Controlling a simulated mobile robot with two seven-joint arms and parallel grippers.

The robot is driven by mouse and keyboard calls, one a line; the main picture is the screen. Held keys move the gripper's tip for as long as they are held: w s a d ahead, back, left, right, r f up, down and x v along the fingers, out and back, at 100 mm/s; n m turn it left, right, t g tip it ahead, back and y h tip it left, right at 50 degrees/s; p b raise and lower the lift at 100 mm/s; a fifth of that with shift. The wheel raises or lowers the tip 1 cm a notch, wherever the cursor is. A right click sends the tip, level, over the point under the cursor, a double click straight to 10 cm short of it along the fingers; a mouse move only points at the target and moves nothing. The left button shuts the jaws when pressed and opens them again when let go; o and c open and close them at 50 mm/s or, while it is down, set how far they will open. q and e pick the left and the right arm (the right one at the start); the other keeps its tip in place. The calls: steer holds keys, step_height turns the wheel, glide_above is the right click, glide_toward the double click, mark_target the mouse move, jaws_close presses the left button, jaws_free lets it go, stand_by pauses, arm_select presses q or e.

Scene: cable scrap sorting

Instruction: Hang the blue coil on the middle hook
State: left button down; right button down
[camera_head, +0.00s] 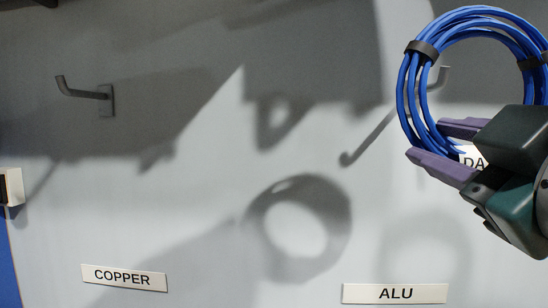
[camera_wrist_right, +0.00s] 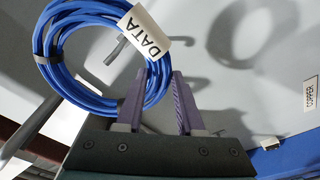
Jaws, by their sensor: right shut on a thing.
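The blue coil (camera_head: 408,92) is a ring of blue cable with black ties and a white DATA tag, at the upper right in the head view. My right gripper (camera_head: 430,145), with purple fingers, is shut on the coil's lower part. The wrist view shows the coil (camera_wrist_right: 66,82) and the right gripper's fingers (camera_wrist_right: 161,95) at its side. A grey hook (camera_head: 442,76) above the ALU sign shows through the coil's opening. I cannot tell whether the coil is around this hook or in front of it. My left gripper is out of view.
Another grey hook (camera_head: 90,94) stands empty on the wall above the COPPER sign (camera_head: 124,277). The ALU sign (camera_head: 394,293) is at the lower right. Shadows of the coil and hooks fall on the wall. The wall between the two hooks is bare.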

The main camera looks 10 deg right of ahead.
steer(key=shift+w+d+f+b, duration=0.2)
steer(key=shift+w+b, duration=0.55)
steer(key=shift+b, duration=0.6)
steer(key=shift+w+r, duration=0.1)
steer(key=shift+w, duration=0.1)
steer(key=shift+w+d, duration=0.2)
steer(key=shift+w, duration=0.5)
steer(key=shift+w+d, duration=0.2)
steer(key=shift+w, duration=0.5)
steer(key=shift+w+d, duration=0.2)
steer(key=shift+w, duration=0.5)
steer(key=shift+w+d+f+b, duration=0.25)
steer(key=shift+w+f+b, duration=0.2)
steer(key=shift+w, duration=0.65)
steer(key=shift+w+d+f+b, duration=0.3)
steer(key=shift+w+b, duration=0.3)
steer(key=shift+w, duration=0.45)
steer(key=shift+w+d+f+b, duration=0.25)
steer(key=shift+w+f+b, duration=0.2)
steer(key=shift+w, duration=0.65)
steer(key=shift+w+f+b, duration=0.1)
steer(key=shift+f+b, duration=0.15)
steer(key=shift+b, duration=0.05)
steer(key=shift+c, duration=2.2)
jaws_free()
